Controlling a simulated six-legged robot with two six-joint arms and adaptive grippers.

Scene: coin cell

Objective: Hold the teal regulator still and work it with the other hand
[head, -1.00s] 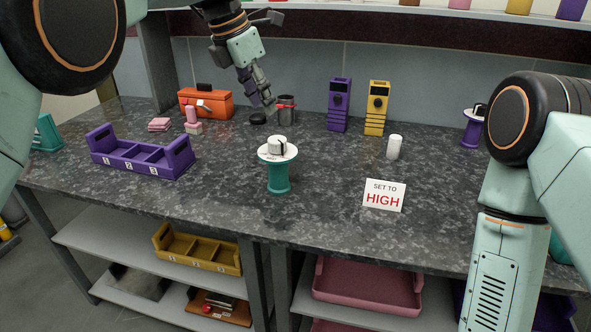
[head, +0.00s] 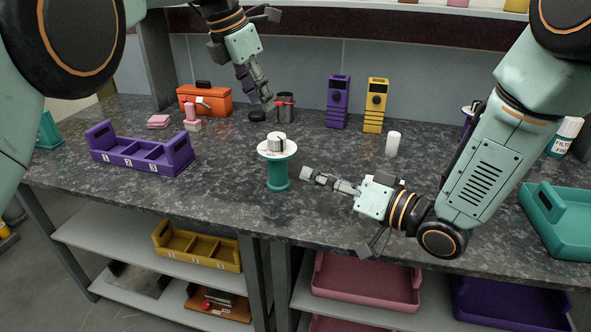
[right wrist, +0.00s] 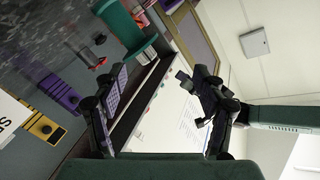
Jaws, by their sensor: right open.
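The teal regulator (head: 278,177) stands upright on the dark stone counter, with a white round dial plate and a pale knob on top. My left gripper (head: 267,104) hangs above and behind it, pointing down near the grey can, apart from the regulator; its finger gap is not clear. My right gripper (head: 308,174) lies low and roughly level to the right of the regulator, fingers pointing at its stem, a small gap between. In the right wrist view its two fingers (right wrist: 160,98) are spread and empty.
A purple compartment tray (head: 140,160) sits to the left. A teal tray (head: 560,225) is at right. The counter's front-left area is clear.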

